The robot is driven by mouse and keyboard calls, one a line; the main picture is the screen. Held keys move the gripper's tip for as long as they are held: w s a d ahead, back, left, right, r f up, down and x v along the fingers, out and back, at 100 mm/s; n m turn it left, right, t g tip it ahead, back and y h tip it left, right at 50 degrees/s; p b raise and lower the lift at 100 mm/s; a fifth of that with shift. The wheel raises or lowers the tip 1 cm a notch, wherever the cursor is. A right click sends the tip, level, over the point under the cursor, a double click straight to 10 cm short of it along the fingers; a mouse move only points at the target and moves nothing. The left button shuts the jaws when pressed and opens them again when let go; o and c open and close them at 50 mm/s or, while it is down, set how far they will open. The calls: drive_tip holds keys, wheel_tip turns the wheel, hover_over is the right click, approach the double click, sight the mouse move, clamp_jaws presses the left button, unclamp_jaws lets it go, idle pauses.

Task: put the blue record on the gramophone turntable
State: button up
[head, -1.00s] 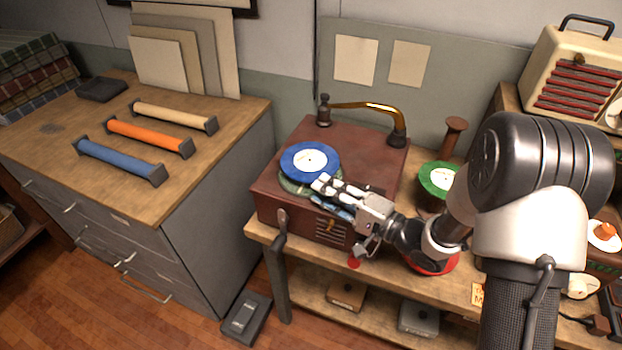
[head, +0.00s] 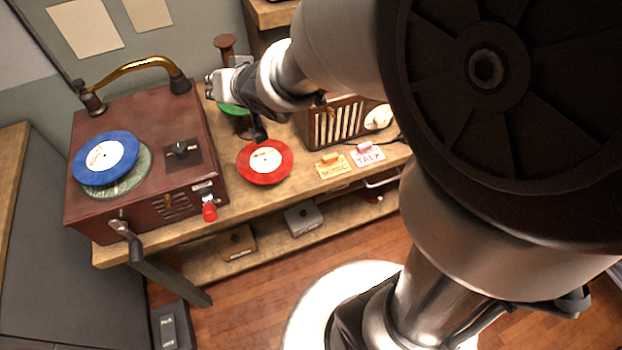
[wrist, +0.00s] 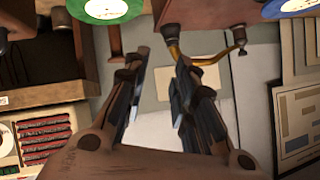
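The blue record (head: 105,157), with a pale label, is on the gramophone (head: 165,130) over its green turntable (head: 128,182). It covers most of the turntable but sits off towards the back, leaving a green crescent at the front. I cannot tell whether it lies flat. Its edge also shows at the top right of the wrist view (wrist: 292,6).
A green record (head: 234,110) sits on a stand behind my gripper, partly hidden. A red record (head: 265,162) lies on the bench right of the gramophone. A radio (head: 338,122) and small signs (head: 332,166) stand further right. The brass tonearm (head: 135,66) arches behind the turntable.

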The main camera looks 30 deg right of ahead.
drive_tip(key=s+d+r+g+h, duration=0.2)
drive_tip(key=s+d+r+h, duration=0.1)
drive_tip(key=s+d, duration=0.55)
drive_tip(key=s+a+f+n+g, duration=0.1)
drive_tip(key=s+g, duration=0.1)
drive_tip(key=s, duration=0.8)
drive_tip(key=s+a+f+n+g, duration=0.1)
drive_tip(key=s+a+g, duration=0.1)
drive_tip(key=s, duration=0.9)
drive_tip(key=shift+f+g+y, duration=0.3)
drive_tip(key=shift+g, duration=0.1)
drive_tip(key=shift+s, duration=0.1)
